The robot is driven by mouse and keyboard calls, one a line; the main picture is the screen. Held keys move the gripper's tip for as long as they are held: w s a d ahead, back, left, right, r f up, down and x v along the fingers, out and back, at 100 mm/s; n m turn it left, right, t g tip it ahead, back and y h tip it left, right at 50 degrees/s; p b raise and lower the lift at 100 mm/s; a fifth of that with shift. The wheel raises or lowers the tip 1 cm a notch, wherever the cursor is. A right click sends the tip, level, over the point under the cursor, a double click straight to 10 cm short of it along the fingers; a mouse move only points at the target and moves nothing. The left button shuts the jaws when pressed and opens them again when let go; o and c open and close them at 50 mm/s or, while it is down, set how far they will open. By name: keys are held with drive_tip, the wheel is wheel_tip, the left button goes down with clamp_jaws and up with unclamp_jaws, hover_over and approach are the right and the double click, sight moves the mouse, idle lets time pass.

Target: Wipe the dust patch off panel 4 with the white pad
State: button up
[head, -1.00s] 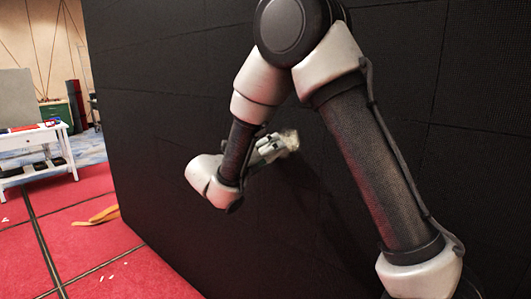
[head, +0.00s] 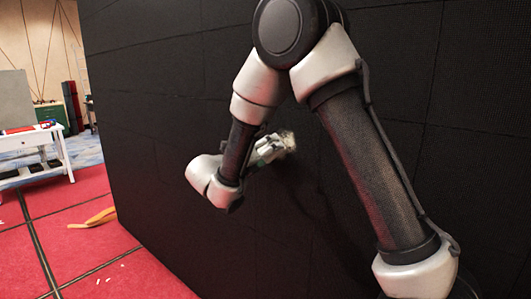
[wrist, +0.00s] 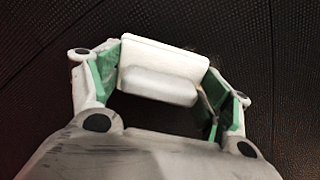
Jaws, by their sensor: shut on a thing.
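My gripper (wrist: 172,82) is shut on the white pad (wrist: 165,58), which sits between its green-lined fingers in the wrist view. The pad's broad face is turned toward the black video wall (head: 150,110), close to it; I cannot tell whether it touches. In the head view my gripper (head: 266,151) is partly behind my arm, with a pale, fuzzy beige spot (head: 288,140) at its tip. I cannot tell whether that spot is the dust patch, the pad or both. No panel number is readable.
The wall's left edge stands over a red floor (head: 95,250) with an orange strip (head: 95,219) and small white scraps. A white table (head: 35,140) with red items stands at the far left. The floor left of the wall is mostly open.

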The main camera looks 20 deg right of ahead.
sight(296, 143)
drive_tip(key=shift+w+d, duration=0.3)
drive_tip(key=shift+d, duration=0.1)
drive_tip(key=shift+s+d, duration=0.8)
drive_tip(key=shift+s, duration=0.3)
drive_tip(key=shift+s+d, duration=0.75)
drive_tip(key=shift+s, duration=0.3)
drive_tip(key=shift+s+d, duration=0.8)
drive_tip(key=shift+s, duration=0.3)
drive_tip(key=shift+w+a, duration=0.75)
drive_tip(key=shift+w, duration=0.35)
drive_tip(key=shift+w+a, duration=0.8)
drive_tip(key=shift+w, duration=0.25)
drive_tip(key=shift+w+a, duration=0.75)
drive_tip(key=shift+w, duration=0.35)
drive_tip(key=shift+a+r, duration=0.1)
drive_tip(key=shift+r, duration=1.35)
drive_tip(key=shift+s+d, duration=0.85)
drive_tip(key=shift+s, duration=0.2)
drive_tip(key=shift+s+d, duration=0.8)
drive_tip(key=shift+s, duration=0.3)
drive_tip(key=shift+s+d, duration=0.85)
drive_tip(key=shift+s, duration=0.2)
